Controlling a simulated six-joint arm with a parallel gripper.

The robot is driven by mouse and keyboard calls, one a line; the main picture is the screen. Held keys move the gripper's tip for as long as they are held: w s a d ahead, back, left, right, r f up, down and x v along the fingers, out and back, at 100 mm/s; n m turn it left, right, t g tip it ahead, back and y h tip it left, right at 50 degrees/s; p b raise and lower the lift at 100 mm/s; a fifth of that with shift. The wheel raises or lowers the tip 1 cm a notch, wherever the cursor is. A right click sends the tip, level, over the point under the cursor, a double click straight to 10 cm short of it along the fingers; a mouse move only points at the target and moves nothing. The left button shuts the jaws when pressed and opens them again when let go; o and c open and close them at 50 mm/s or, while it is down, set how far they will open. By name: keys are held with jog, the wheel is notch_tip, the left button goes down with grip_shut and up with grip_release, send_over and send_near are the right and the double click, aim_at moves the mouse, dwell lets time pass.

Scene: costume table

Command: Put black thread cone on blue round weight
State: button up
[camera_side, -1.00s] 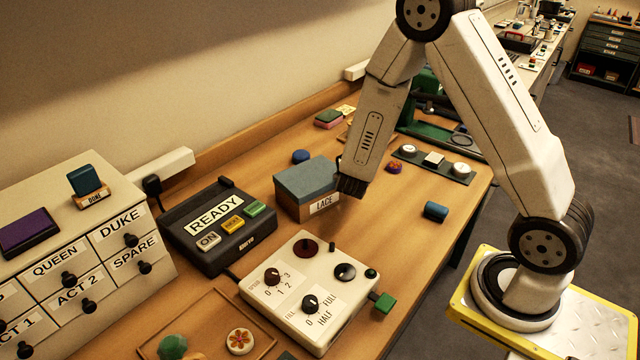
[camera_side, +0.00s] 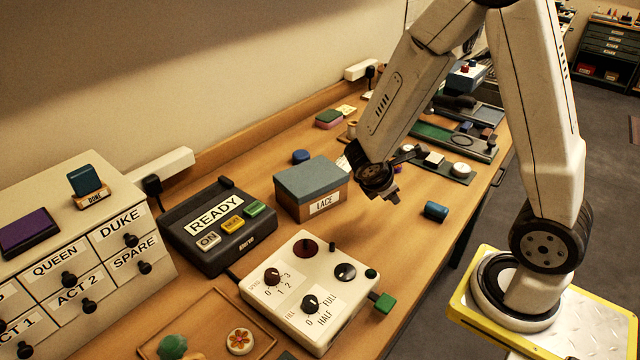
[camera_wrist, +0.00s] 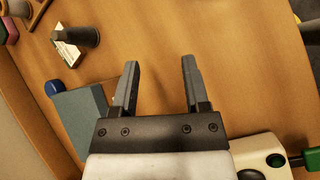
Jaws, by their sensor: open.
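A black thread cone (camera_wrist: 86,37) shows in the upper left of the wrist view, beside a white printed card (camera_wrist: 66,52). In the side view my arm hides the cone. The blue round weight (camera_side: 301,156) sits behind the lace box, near the wall; it also shows at the left of the wrist view (camera_wrist: 54,87). My gripper (camera_side: 391,197) is over the table, right of the lace box. In the wrist view its two fingers (camera_wrist: 158,82) are apart with only bare wood between them. The cone and the weight are both left of the fingers there.
The lace box (camera_side: 312,189) with a blue-grey lid stands between my gripper and the weight. A blue cylinder (camera_side: 436,211) lies to the right. The white control box (camera_side: 312,290) and black READY unit (camera_side: 211,228) are nearer. Bare wood lies beneath the gripper.

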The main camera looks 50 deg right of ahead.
jog(key=s+a+r+m+t+y, duration=0.1)
jog(key=a+r+m+t+y, duration=0.1)
jog(key=a+m+y, duration=0.5)
jog(key=shift+s+a+r+m+t+y, duration=0.2)
jog(key=shift+a+r+m+t+y, duration=0.4)
jog(key=shift+a+m, duration=2.15)
jog(key=shift+o, duration=1.4)
jog(key=shift+r, duration=0.15)
